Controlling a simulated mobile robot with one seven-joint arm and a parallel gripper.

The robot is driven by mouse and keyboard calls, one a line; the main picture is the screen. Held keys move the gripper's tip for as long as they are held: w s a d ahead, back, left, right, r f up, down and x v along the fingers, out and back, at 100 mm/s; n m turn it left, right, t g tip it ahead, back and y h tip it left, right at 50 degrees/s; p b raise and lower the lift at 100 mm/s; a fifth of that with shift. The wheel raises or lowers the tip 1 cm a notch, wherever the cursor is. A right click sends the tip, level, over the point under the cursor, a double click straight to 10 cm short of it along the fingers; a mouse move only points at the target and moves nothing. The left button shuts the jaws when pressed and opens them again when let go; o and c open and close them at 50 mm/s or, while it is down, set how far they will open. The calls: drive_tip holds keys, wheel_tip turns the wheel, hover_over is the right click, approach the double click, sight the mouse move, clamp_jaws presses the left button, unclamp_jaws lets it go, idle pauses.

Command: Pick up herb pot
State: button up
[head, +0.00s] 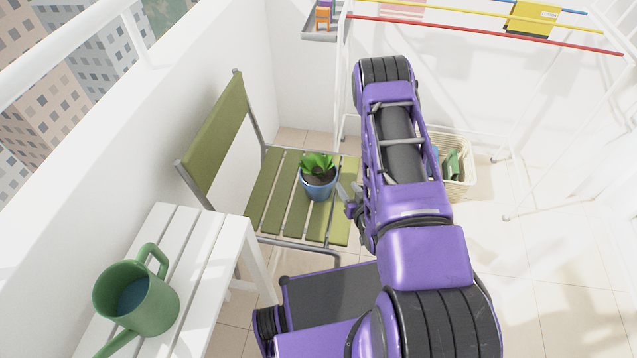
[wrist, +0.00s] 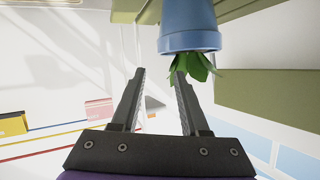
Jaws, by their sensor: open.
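The herb pot (head: 318,188) is a small blue pot with dark soil and green leaves, standing upright on the green slatted chair (head: 272,196). In the wrist view the pot (wrist: 190,32) shows upside down at the top, right of centre, with its leaves behind the tip of the right finger. My gripper (head: 347,197) is just right of the pot in the head view, partly hidden by my arm. In the wrist view my gripper (wrist: 160,75) is open, with nothing held between the fingers. I cannot tell whether a finger touches the leaves.
A white slatted table (head: 190,245) with a green watering can (head: 138,300) stands at the front left. A cream basket (head: 458,185) is on the floor behind my arm. A drying rack (head: 508,190) stands at the right. Tiled floor at the lower right is clear.

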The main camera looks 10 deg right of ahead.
sight(336, 170)
drive_tip(key=b+x, duration=0.1)
drive_tip(key=x, duration=1)
drive_tip(key=shift+w+b, duration=0.25)
drive_tip(key=shift+b, duration=0.05)
clamp_jaws()
drive_tip(key=shift+s+f, duration=0.1)
idle(0.8)
